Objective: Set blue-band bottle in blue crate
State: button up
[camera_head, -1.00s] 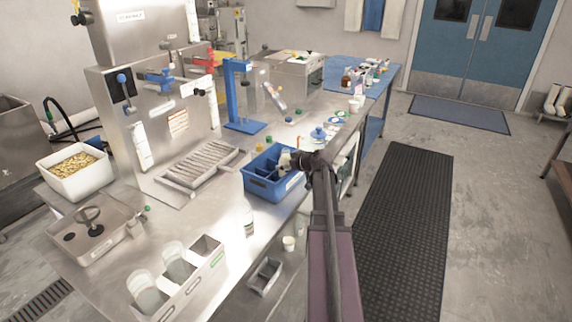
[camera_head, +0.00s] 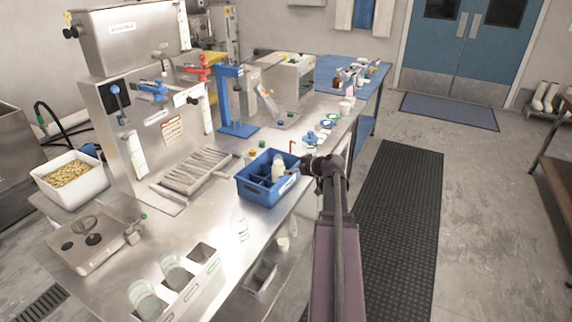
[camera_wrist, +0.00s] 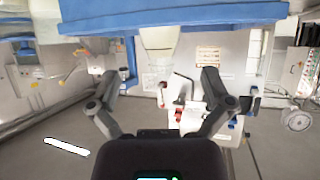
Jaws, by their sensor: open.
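The blue crate (camera_head: 257,190) stands on the steel counter and is divided into compartments. A whitish bottle (camera_head: 278,168) stands about upright in its right part; its lower end is hidden by the crate wall, and I cannot make out a band on it. My gripper (camera_head: 307,166) is just right of the crate's right side, apart from the bottle. In the wrist view, my gripper (camera_wrist: 158,88) has its fingers spread with nothing between them. The blue crate (camera_wrist: 100,22) and the pale bottle (camera_wrist: 158,45) show beyond the fingertips at the top.
A blue stand (camera_head: 236,105) and small coloured caps lie behind. The floor mat (camera_head: 390,220) at right is clear.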

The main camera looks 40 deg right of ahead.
jog(key=p+v, duration=0.1)
jog(key=v, duration=0.2)
jog(key=shift+s, duration=0.15)
jog(key=shift+s, duration=0.1)
dwell(0.9)
